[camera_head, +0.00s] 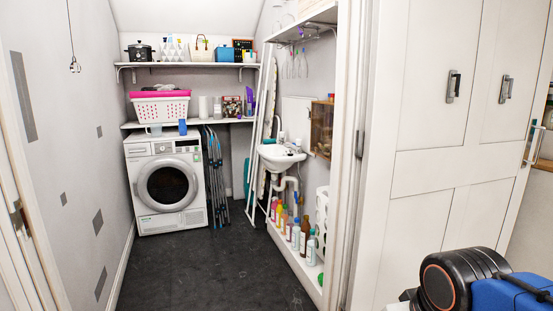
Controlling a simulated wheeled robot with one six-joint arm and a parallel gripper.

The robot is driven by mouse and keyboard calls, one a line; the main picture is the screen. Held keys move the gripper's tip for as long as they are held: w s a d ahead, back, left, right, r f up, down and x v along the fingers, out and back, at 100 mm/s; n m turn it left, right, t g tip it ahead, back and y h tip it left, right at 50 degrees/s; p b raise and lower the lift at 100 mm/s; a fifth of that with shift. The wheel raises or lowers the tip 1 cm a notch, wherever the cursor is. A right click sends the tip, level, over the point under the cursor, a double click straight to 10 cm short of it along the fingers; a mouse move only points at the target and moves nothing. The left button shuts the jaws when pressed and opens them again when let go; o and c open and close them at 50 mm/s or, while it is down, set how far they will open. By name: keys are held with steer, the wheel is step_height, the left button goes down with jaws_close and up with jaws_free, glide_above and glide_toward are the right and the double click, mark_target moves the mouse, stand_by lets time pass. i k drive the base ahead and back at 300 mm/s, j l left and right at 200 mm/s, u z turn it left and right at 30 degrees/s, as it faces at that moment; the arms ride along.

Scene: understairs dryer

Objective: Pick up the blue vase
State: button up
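A small upright blue object (183,128), likely the blue vase, stands on the front right of the top of the white dryer (168,187). It is small and far off, so its exact shape is hard to tell. A pale jug or cup (154,129) stands to its left. Black and blue parts of my arm show at the lower right, far from the dryer. My gripper is not in view.
Dark floor is clear up to the dryer. Folded blue-grey poles (216,177) lean right of it. A laundry basket (160,105) sits on the lower shelf above. A sink (280,156) and several bottles (296,234) line the right wall. White cupboard doors (455,130) stand nearby right.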

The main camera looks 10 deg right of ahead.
mark_target(182, 127)
steer(key=i+j+u, duration=0.3)
steer(key=i, duration=0.6)
steer(key=i+u, duration=0.35)
steer(key=i, duration=2.2)
